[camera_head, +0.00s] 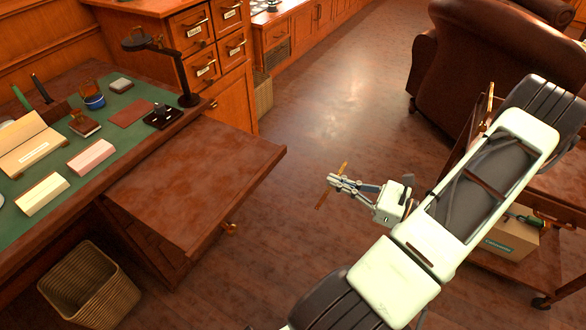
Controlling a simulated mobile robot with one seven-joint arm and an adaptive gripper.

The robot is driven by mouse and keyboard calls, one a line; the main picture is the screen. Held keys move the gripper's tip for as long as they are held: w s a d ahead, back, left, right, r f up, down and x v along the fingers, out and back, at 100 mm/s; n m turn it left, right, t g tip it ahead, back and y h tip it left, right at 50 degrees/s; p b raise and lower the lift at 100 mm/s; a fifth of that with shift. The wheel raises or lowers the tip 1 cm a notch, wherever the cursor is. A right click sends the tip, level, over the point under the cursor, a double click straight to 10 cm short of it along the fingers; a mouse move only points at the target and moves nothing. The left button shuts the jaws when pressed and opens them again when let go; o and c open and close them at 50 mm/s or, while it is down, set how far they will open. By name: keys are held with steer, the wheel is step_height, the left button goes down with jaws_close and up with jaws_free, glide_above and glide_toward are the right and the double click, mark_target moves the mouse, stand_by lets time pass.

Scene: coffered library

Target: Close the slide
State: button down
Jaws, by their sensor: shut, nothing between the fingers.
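The slide (195,190) is a flat reddish-brown wooden board, pulled out from the desk (150,142) below its green top. It sticks out over the floor toward the right. A small brass knob (230,229) sits on its front edge. The slide's top is bare. My gripper (333,182) is shut and empty, to the right of the slide's front edge and apart from it. Thin orange-brown pieces show on either side of the fingertips; I cannot tell what they are.
A desk lamp (188,98), a cream box (30,144) and small items stand on the desk. A wicker basket (90,285) stands on the floor at lower left. A leather armchair (480,60) and a wooden cart (535,265) are at right. Open floor lies between.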

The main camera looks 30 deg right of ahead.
mark_target(280, 157)
steer(key=b+x, duration=0.2)
steer(key=x, duration=1.1)
steer(key=shift+w+r+b, duration=0.15)
steer(key=shift+w+b, duration=0.15)
steer(key=shift+w, duration=0.2)
